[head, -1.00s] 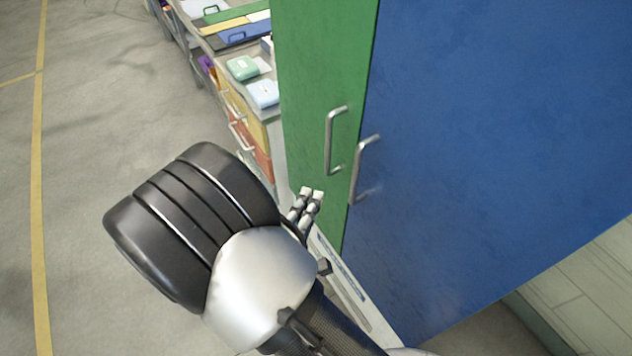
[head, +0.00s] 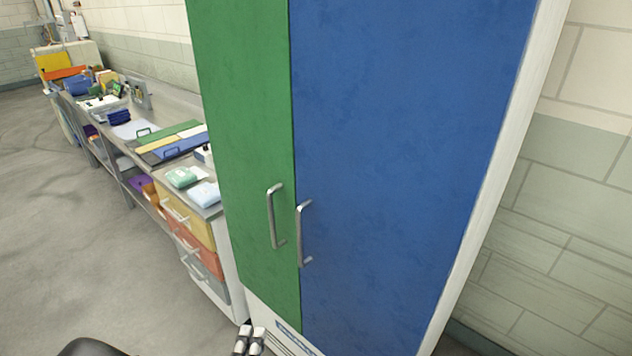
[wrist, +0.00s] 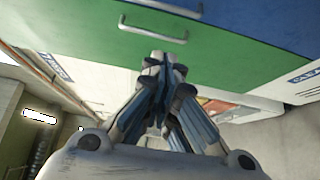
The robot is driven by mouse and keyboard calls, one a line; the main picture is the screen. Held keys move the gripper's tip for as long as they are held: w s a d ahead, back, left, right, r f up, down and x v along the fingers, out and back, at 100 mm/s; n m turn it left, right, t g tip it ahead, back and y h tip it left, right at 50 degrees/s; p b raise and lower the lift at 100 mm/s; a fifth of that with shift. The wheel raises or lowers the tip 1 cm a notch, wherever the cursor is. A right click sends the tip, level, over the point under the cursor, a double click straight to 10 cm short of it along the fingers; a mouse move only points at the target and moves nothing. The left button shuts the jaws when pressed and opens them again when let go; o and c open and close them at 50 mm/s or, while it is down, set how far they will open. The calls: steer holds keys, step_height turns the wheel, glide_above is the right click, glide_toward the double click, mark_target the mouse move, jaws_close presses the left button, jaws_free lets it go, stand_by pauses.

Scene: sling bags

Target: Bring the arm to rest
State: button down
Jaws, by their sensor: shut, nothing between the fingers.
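My gripper (head: 250,339) shows only by its fingertips at the bottom edge of the head view, low in front of the cabinet. In the wrist view the gripper (wrist: 163,62) is shut, its fingers together with nothing between them. The fingers point toward the green door (wrist: 110,30) of the cabinet, just below a metal handle. I cannot tell whether the fingertips touch the door. A dark rounded part of my arm shows at the bottom left of the head view; most of the arm is out of view.
The tall cabinet has a green door (head: 243,130) and a blue door (head: 390,150), both closed, with metal handles (head: 274,215). A workbench (head: 165,100) with drawers, boxes and lidded bins runs along the wall at left. The grey floor (head: 70,230) on the left is clear.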

steer(key=w+d+r+m+g+h, duration=0.4)
steer(key=d+h, duration=0.3)
steer(key=d, duration=0.4)
steer(key=s+d+r+m+g+h, duration=0.2)
steer(key=d+r+m+g, duration=0.15)
steer(key=d, duration=0.45)
steer(key=s+d+r+m+g+h, duration=0.1)
steer(key=s+d+r+m+g, duration=0.15)
steer(key=d+m+g, duration=0.35)
steer(key=s+d+m+g+y, duration=0.2)
steer(key=s+d+g+y, duration=0.3)
steer(key=s, duration=0.5)
steer(key=a+r+m+t+y, duration=0.1)
steer(key=a+r+t+y, duration=0.2)
steer(key=r+t+y, duration=0.2)
steer(key=shift+s+a+y, duration=0.15)
steer(key=shift+s+y, duration=0.05)
steer(key=shift+y, duration=0.7)
steer(key=shift+m, duration=0.25)
